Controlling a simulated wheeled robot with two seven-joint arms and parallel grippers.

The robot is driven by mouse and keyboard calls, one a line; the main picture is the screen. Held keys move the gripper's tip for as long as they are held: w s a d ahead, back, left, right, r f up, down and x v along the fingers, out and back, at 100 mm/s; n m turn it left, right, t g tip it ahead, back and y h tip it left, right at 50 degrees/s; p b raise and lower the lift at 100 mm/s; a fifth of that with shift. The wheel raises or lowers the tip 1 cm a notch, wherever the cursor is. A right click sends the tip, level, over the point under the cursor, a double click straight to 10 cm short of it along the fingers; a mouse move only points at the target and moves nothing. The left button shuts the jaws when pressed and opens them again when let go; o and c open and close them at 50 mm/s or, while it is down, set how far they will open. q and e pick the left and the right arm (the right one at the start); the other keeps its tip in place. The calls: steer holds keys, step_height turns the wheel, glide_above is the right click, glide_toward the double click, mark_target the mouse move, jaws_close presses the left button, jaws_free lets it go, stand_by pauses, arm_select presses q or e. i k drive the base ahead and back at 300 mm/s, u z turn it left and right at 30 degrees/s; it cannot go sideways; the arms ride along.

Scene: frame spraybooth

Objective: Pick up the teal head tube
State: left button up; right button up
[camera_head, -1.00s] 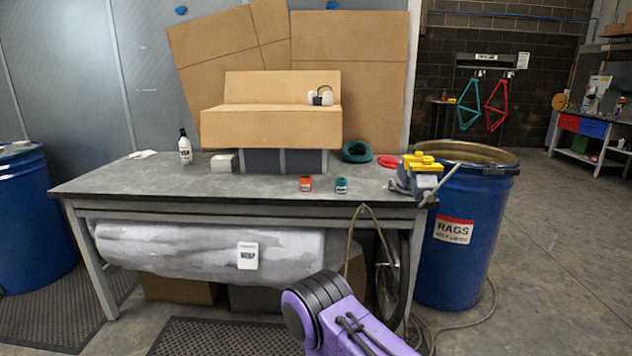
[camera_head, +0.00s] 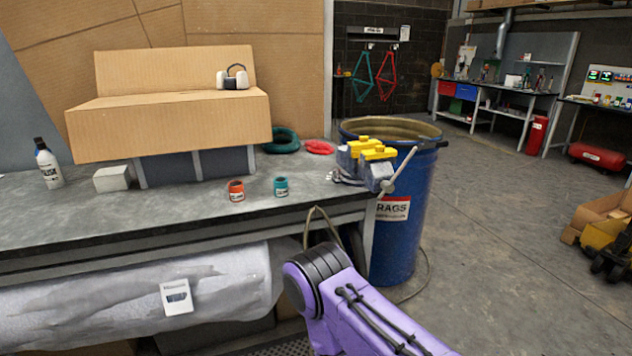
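A short teal tube (camera_head: 281,187) with a pale label stands upright on the grey workbench (camera_head: 75,220), near its front edge. A similar orange-red tube (camera_head: 236,191) stands just left of it, with a small gap between them. My purple right arm comes in from the bottom of the head view, below and in front of the bench. Neither gripper shows in the view, so what they hold is hidden.
A vise with yellow jaws (camera_head: 367,152) sits at the bench's right corner, its handle sticking out. Behind the tubes are a cardboard box (camera_head: 170,120), a teal coil (camera_head: 282,141) and a red coil (camera_head: 319,147). A blue barrel (camera_head: 402,240) stands right of the bench. The bench top around the tubes is clear.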

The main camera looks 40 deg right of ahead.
mark_target(282, 190)
steer(key=z, duration=0.85)
steer(key=i, duration=0.75)
steer(key=z, duration=0.85)
